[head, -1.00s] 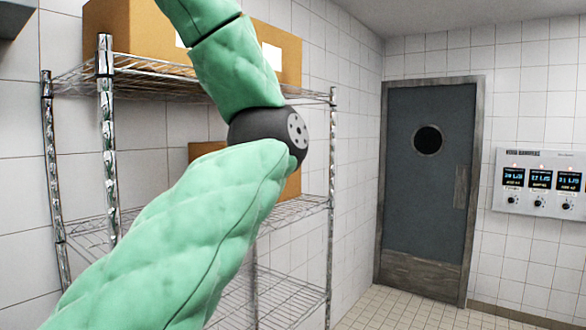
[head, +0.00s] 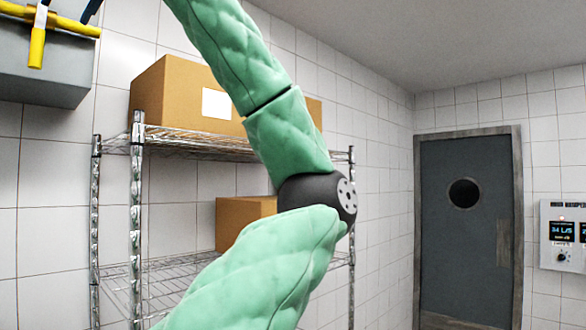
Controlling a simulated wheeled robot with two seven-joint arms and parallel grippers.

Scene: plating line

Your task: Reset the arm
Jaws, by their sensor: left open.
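My left arm comes in from the bottom left in its green padded cover, bends at a dark round joint and runs up out of the top edge. What appear to be the dark blue fingers of my left gripper (head: 70,6) show at the top left corner, apart and mostly cut off by the frame. They are in front of or close to a yellow bar and handle (head: 38,45); I cannot tell whether they touch. No held object shows. My right gripper is not in view.
A grey box (head: 40,75) is on the wall below the yellow bar. A wire shelf rack (head: 137,200) holds a large carton (head: 165,95) and a smaller carton (head: 235,215) behind my arm. A grey door (head: 465,250) and a control panel (head: 562,235) are at right.

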